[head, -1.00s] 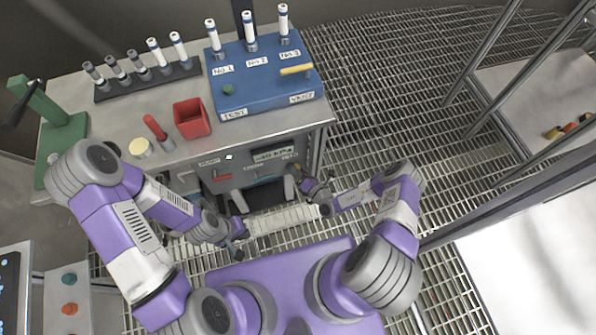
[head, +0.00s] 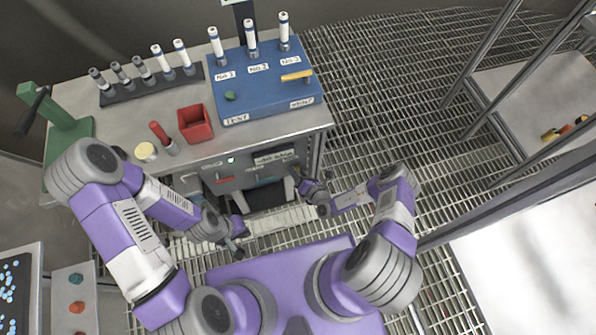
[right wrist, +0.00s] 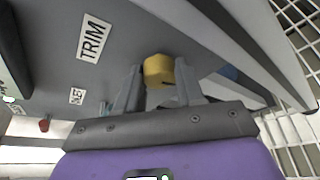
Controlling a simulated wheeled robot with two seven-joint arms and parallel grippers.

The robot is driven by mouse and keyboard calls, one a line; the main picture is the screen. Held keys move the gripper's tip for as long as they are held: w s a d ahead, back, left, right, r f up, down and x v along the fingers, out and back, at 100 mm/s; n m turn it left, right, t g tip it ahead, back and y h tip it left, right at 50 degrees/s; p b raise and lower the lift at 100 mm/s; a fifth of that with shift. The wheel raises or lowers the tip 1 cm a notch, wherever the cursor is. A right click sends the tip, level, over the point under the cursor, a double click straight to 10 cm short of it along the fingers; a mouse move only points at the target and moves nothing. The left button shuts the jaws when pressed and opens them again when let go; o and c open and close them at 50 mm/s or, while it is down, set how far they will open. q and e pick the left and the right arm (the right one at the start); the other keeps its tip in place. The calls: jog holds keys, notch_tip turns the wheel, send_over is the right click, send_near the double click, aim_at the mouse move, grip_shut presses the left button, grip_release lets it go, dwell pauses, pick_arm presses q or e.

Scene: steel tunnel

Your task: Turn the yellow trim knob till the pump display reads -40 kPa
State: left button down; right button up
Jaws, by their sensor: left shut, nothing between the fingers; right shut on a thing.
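The yellow trim knob (right wrist: 158,72) sits on the grey panel in the right wrist view, near a TRIM label (right wrist: 93,39). My right gripper (right wrist: 158,88) is shut on the knob, one finger on each side. In the head view my right gripper (head: 309,186) is at the right part of the cabinet front, and the knob is hard to make out there. The pump display (head: 274,157) is on the cabinet front; its reading is blurred now. My left gripper (head: 240,238) is shut and empty, low in front of the cabinet.
The bench top (head: 240,137) holds a blue test block (head: 262,92) with several vials, a red bin (head: 195,124), a vial rack (head: 150,88) and a green press (head: 62,128). Steel grating (head: 385,90) lies to the right. Metal rails (head: 480,75) stand further right.

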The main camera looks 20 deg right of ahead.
jog(key=o, duration=1)
jog(key=shift+o, duration=0.2)
jog(key=shift+s, duration=0.1)
jog(key=p+v, duration=0.2)
jog(key=v, duration=0.5)
jog(key=shift+s, duration=0.2)
